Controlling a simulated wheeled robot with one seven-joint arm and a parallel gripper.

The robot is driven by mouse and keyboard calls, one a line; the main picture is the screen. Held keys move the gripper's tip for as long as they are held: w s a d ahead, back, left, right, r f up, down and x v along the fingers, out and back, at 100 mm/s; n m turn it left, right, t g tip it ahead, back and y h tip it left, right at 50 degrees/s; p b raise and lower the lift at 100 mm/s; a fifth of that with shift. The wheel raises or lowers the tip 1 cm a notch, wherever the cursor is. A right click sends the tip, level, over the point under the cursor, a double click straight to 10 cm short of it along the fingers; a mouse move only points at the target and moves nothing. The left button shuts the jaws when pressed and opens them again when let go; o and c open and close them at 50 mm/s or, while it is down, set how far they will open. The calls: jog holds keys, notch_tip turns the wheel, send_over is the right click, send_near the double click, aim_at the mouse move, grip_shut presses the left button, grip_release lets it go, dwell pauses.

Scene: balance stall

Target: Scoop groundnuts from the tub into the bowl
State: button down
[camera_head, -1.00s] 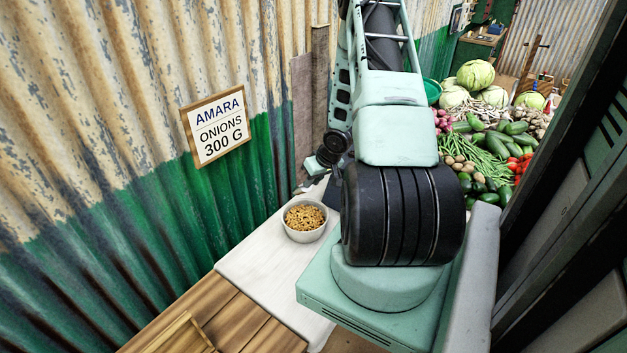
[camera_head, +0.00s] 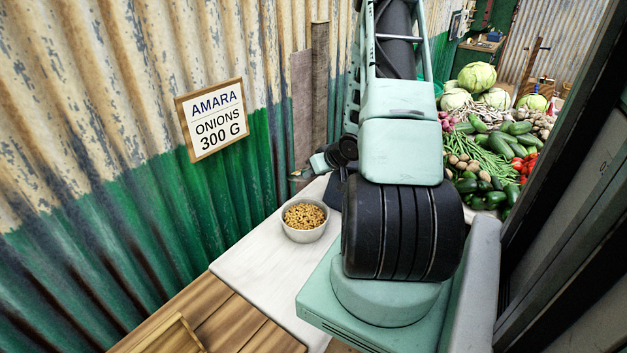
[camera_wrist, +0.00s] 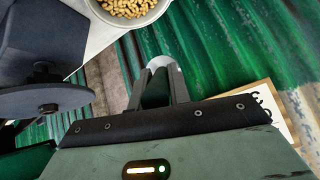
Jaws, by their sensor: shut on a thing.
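A white round bowl (camera_head: 304,236) full of tan groundnuts (camera_head: 304,215) stands on the pale counter in the head view. Part of it also shows at the top edge of the wrist view (camera_wrist: 128,24). My gripper (camera_wrist: 161,76) is shut on a small pale, rounded thing (camera_wrist: 166,66) at its fingertips; it may be part of a scoop, but I cannot tell. No nuts show on it. In the head view, my arm hides most of the gripper. I cannot make out a separate second container for the nuts.
A dark blue device with a round plate (camera_wrist: 45,101), perhaps a scale, is at left in the wrist view. The corrugated wall (camera_head: 225,165) with a price sign (camera_head: 212,119) runs beside the counter (camera_head: 270,262). Vegetables (camera_head: 495,145) lie beyond my arm.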

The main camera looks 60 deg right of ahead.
jog(key=shift+r+t+h+b, duration=0.2)
jog(key=shift+t+h+b, duration=0.15)
jog(key=shift+t+b, duration=1.1)
jog(key=shift+r+t+h+b, duration=0.25)
jog(key=shift+t+b, duration=0.6)
jog(key=shift+b, duration=1.15)
jog(key=shift+r, duration=0.15)
